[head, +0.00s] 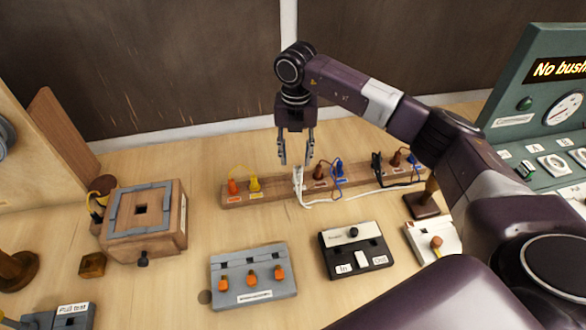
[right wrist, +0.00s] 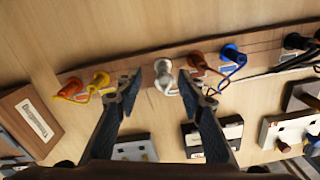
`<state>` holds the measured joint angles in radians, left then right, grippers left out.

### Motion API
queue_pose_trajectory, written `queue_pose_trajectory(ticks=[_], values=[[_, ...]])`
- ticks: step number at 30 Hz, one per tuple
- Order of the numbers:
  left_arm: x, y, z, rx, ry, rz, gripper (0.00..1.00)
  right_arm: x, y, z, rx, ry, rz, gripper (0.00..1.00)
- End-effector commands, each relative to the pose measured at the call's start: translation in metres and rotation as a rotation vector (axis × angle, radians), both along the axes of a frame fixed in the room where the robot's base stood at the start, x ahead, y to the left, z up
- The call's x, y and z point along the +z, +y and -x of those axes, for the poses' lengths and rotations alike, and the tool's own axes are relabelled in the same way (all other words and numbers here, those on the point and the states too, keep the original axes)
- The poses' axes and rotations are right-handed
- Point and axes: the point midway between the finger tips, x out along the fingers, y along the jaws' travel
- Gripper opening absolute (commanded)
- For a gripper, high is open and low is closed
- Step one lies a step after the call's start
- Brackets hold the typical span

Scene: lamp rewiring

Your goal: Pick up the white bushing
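The white bushing (head: 298,180) stands in a wooden strip (head: 277,190) in the middle of the table, with a white cord trailing from it to the right. My right gripper (head: 297,158) is open and points down just above it. In the right wrist view the bushing (right wrist: 163,70) shows between the two spread fingertips (right wrist: 157,83), with a gap on each side. I see no contact. My left gripper is in neither view.
Orange (head: 233,187) and yellow (head: 254,184) bushings stand left of the white one; brown (head: 319,172) and blue (head: 338,168) ones stand close on its right. A grey box with orange knobs (head: 253,275) and a black-and-white box (head: 355,248) lie in front.

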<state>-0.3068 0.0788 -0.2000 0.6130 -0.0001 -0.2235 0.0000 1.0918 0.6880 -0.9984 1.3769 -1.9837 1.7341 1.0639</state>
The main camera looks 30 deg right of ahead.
Motion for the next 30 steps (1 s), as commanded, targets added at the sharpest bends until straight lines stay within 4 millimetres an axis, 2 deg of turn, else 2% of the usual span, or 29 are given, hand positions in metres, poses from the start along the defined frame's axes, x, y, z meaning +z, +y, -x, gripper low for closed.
queue_pose_trajectory(ticks=[10,15,23,30], values=[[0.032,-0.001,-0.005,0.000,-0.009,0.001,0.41,-0.040,-0.002,0.007,0.000,0.005,-0.001,0.36],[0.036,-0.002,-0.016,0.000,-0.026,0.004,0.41,-0.061,-0.002,0.006,0.000,0.002,-0.001,0.36],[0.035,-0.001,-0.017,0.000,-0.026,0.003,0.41,-0.064,-0.002,0.005,0.001,0.000,-0.001,0.36],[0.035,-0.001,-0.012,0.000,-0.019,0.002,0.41,-0.064,-0.002,0.005,0.001,0.000,-0.001,0.09]])
